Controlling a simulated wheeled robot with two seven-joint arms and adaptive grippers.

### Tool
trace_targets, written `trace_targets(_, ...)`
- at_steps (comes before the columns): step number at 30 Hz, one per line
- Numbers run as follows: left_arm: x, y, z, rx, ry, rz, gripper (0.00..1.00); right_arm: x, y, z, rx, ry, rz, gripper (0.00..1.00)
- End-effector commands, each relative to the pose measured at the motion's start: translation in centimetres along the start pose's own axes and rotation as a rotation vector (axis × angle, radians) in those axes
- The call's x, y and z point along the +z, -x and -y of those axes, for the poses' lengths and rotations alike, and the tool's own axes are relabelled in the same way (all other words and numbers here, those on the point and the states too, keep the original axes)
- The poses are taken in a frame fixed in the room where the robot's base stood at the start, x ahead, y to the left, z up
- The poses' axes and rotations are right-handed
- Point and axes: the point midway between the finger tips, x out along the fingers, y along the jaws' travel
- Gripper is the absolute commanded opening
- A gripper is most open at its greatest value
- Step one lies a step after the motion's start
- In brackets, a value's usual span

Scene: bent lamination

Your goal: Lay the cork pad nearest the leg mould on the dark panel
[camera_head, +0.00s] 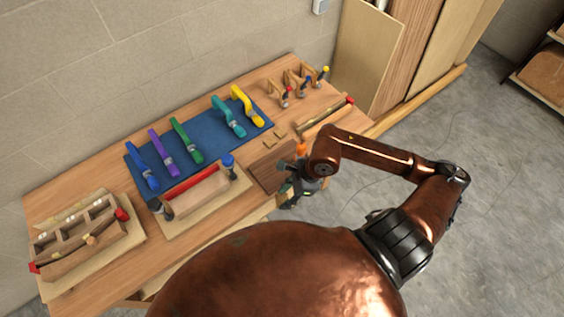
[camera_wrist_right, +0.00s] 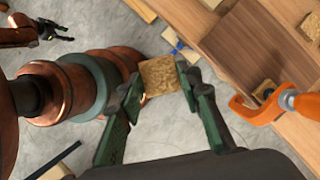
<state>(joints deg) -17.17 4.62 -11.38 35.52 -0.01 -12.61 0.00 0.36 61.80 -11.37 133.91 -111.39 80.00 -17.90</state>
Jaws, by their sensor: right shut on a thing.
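My right gripper (camera_head: 300,186) is over the front edge of the bench, beside the dark panel (camera_head: 272,176). In the right wrist view its green fingers (camera_wrist_right: 158,92) are shut on a cork pad (camera_wrist_right: 158,74), which hangs over the floor. The dark panel (camera_wrist_right: 245,42) lies at the upper right there, apart from the held pad. An orange clamp (camera_wrist_right: 270,103) stands at its edge, with a tan square (camera_wrist_right: 265,90) beside it. Small cork pads (camera_head: 268,142) lie behind the panel. My left gripper (camera_wrist_right: 62,32) shows small at the upper left, fingers apart and empty.
A pale block with a red-bar clamp (camera_head: 190,184) sits left of the panel. A blue mat (camera_head: 200,128) holds several coloured clamps. A compartmented wooden fixture (camera_head: 85,240) is far left. Small clamps (camera_head: 303,84) and a red-ended bar clamp (camera_head: 325,117) are at the right end.

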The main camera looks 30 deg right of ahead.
Motion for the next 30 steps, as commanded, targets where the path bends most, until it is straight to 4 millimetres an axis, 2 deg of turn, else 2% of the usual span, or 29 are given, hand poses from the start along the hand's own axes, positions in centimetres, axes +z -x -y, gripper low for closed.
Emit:
trace_targets(3,0.0,0.7,0.0,0.0,0.0,0.0,0.4,-0.2,1.1,-0.4,-0.049,-0.118,0.0,0.24)
trace_targets(7,-0.1,1.0,0.0,0.0,0.0,0.0,0.4,-0.4,1.5,-0.4,-0.076,-0.187,-0.001,0.24)
trace_targets(11,-0.1,1.4,0.0,0.0,0.0,0.0,0.4,-0.5,1.0,1.1,-0.083,-0.208,-0.002,0.24)
trace_targets(21,-0.5,3.4,0.1,0.0,-0.001,-0.003,0.4,-1.0,-2.6,8.9,-0.079,-0.208,0.0,0.24)
trace_targets(24,-0.5,3.7,0.1,0.001,-0.001,-0.003,0.4,-1.7,-4.7,10.2,-0.077,-0.208,-0.002,0.24)
trace_targets(30,-0.6,4.1,0.1,0.001,-0.002,-0.003,0.4,-2.5,-7.1,12.4,-0.079,-0.204,0.0,0.24)
